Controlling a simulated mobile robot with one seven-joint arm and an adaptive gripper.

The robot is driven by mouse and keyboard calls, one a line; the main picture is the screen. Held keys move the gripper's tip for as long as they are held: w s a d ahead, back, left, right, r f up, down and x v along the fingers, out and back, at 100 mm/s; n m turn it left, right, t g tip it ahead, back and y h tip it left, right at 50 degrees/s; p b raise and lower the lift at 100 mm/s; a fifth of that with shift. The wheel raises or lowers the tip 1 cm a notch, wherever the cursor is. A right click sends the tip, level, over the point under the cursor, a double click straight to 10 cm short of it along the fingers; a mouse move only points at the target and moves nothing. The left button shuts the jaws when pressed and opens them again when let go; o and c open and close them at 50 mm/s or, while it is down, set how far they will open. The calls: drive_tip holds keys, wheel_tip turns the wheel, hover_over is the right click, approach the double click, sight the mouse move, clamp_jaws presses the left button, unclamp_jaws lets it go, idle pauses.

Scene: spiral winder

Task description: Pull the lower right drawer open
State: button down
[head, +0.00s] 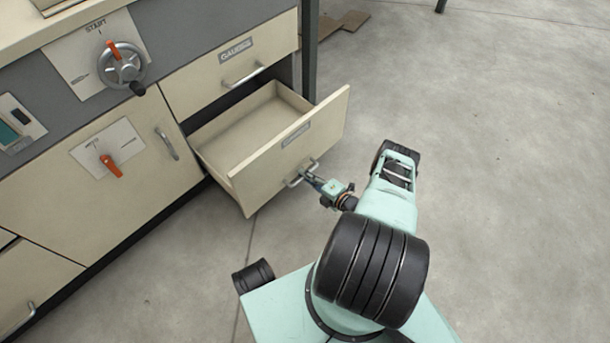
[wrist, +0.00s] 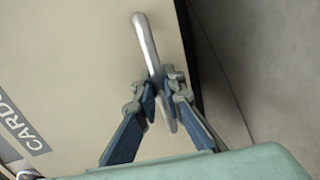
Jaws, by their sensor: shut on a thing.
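The lower right drawer (head: 290,152) is a cream box pulled well out of the cabinet, and its empty inside shows from above. Its front carries a label, which reads "CARD" in part in the wrist view (wrist: 22,125), and a silver bar handle (head: 301,173). My gripper (head: 310,178) is at this handle. In the wrist view its two blue-grey fingers (wrist: 163,92) are shut around the handle (wrist: 147,45), one on each side of the bar.
The upper right drawer (head: 235,75), with its own label and handle, is closed above. Left of it are a crank wheel (head: 121,66) and an orange lever (head: 111,166) on the cabinet. Bare concrete floor (head: 490,170) lies open to the right.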

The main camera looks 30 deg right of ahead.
drive_tip(key=shift+s, duration=0.1)
drive_tip(key=v, duration=0.3)
drive_tip(key=shift+s+d+f, duration=0.1)
drive_tip(key=shift+f, duration=0.2)
drive_tip(key=c, duration=2)
unclamp_jaws()
drive_tip(key=v, duration=0.7)
drive_tip(key=shift+s, duration=0.25)
